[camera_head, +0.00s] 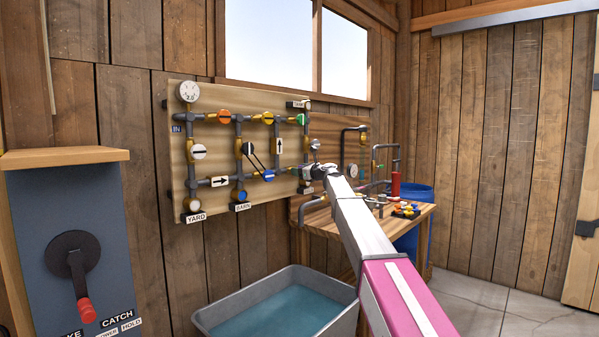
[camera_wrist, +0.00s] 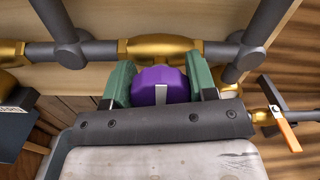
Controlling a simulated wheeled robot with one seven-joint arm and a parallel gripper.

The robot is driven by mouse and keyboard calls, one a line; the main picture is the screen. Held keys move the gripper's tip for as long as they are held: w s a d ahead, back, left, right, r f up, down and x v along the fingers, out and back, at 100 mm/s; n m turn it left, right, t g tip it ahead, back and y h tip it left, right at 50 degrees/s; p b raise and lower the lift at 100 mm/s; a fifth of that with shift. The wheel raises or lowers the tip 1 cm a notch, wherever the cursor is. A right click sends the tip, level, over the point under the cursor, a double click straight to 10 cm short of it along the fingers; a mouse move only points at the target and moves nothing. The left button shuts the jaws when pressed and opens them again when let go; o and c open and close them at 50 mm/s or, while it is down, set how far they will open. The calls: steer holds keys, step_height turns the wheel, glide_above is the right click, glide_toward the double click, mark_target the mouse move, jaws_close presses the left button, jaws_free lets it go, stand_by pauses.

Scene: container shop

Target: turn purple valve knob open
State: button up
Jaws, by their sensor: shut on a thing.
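The purple valve knob (camera_wrist: 152,84) shows in the wrist view, in front of a brass valve body on a grey pipe. A pale grey mark on it runs across the line of the pipe. My gripper (camera_wrist: 160,88) has one green finger pad on each side of the knob and is shut on it. In the head view, my arm reaches to the lower right edge of the wooden pipe board (camera_head: 183,165). The purple knob cannot be made out there, hidden behind my gripper.
Several other coloured valves, such as an orange one (camera_head: 224,116) and a blue one (camera_head: 242,196), sit on the board. An orange-handled lever (camera_wrist: 289,135) is close right of my gripper. A water trough (camera_head: 283,305) stands below; a workbench (camera_head: 424,222) is at right.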

steer(key=shift+n, duration=0.4)
steer(key=shift+s+f+n, duration=0.1)
steer(key=shift+f+n, duration=0.05)
steer(key=shift+n, duration=4.15)
steer(key=shift+s+f+n, duration=0.1)
steer(key=shift+n, duration=4.2)
steer(key=o, duration=0.9)
steer(key=shift+o, duration=0.2)
